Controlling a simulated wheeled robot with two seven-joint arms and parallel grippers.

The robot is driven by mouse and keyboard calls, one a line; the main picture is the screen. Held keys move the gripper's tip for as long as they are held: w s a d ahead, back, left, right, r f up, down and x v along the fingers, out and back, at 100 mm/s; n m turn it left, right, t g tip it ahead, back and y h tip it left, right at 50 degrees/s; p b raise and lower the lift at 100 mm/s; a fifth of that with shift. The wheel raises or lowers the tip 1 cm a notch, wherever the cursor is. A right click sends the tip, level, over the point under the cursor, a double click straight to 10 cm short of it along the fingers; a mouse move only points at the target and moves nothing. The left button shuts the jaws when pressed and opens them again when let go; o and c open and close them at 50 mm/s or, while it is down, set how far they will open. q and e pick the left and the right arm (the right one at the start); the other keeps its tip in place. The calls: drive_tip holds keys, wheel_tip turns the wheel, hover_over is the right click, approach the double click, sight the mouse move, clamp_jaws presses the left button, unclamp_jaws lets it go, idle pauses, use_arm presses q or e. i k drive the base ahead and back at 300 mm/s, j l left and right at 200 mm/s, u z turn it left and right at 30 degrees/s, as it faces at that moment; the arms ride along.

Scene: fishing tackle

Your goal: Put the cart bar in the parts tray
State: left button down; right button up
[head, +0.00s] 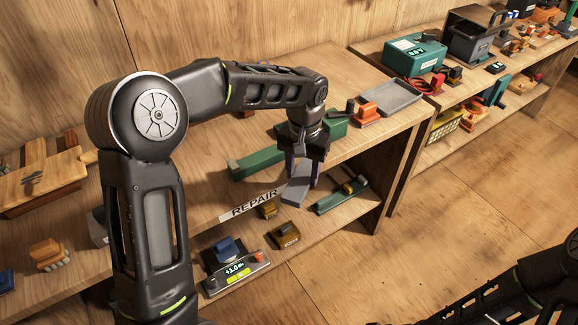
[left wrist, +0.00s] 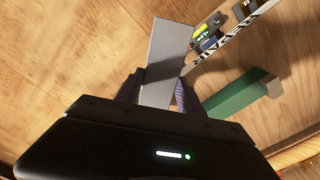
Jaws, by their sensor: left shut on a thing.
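A plain grey bar, which I take to be the cart bar (head: 296,190), is held between the fingers of my left gripper (head: 303,172). It hangs by the front edge of the workbench, right of the REPAIR label. In the left wrist view the bar (left wrist: 168,45) sticks out between both fingers of the gripper (left wrist: 158,92). The parts tray appears to be the shallow grey tray (head: 390,97) on the bench top, behind and right of the gripper. Its visible floor looks empty. Of my right arm only dark links show at the lower right; its gripper is out of view.
A green rail (head: 258,164) lies on the bench (head: 235,204) left of the gripper; it also shows in the left wrist view (left wrist: 232,95). An orange-topped block (head: 369,111) stands beside the tray. The lower shelf holds several small tools and a meter (head: 236,270).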

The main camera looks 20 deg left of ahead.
sight(391, 99)
drive_tip(key=i+l, duration=1.55)
drive_tip(key=l, duration=0.25)
drive_tip(key=i+j, duration=0.4)
drive_tip(key=j, duration=0.05)
